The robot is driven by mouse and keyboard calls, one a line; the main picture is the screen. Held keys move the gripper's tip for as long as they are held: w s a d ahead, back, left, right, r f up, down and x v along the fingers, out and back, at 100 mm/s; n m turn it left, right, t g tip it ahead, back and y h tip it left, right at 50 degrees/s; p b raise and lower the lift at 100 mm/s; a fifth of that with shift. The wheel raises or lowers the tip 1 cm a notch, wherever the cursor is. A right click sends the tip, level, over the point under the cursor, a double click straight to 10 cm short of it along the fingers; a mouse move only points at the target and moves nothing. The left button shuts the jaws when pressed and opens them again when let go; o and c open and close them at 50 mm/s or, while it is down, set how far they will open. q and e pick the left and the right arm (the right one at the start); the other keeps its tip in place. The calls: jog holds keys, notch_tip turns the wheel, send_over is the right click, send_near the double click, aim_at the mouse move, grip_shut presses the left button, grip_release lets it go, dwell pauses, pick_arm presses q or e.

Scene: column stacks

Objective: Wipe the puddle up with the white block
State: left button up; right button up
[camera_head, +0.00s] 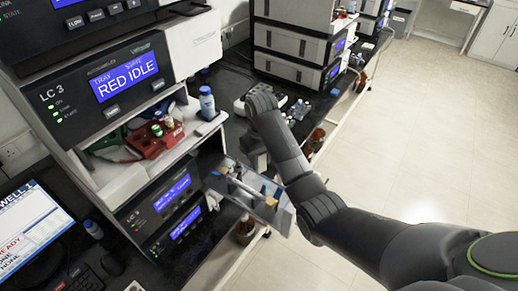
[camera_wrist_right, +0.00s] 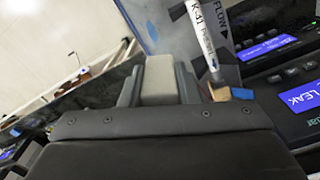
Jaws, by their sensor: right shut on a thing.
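My right gripper (camera_wrist_right: 158,82) is shut on the white block (camera_wrist_right: 160,72), which stands up between its two fingers in the right wrist view. In the head view my right arm reaches over the bench, and the right gripper (camera_head: 256,160) is a small dark shape beside the pulled-out tray (camera_head: 284,216). The block is not distinguishable there. The tray holds a white column (camera_head: 246,188), whose lettering shows in the right wrist view (camera_wrist_right: 201,30). I cannot clearly make out the puddle; a bluish, shiny strip shows beyond the block. My left gripper is not in view.
The instrument stack with the "LC 3" panel (camera_head: 118,82) stands left of the tray. A brown bottle (camera_head: 246,228) stands below the tray. The floor at right is clear.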

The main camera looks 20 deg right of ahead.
aim_at(262, 171)
jog(key=f, duration=0.3)
jog(key=shift+d+f+b, duration=0.25)
jog(key=shift+f+b, duration=0.05)
jog(key=shift+b, duration=0.1)
jog(key=shift+a+f, duration=0.15)
jog(key=shift+f, duration=0.6)
jog(key=shift+f, duration=0.65)
jog(key=shift+s, duration=0.1)
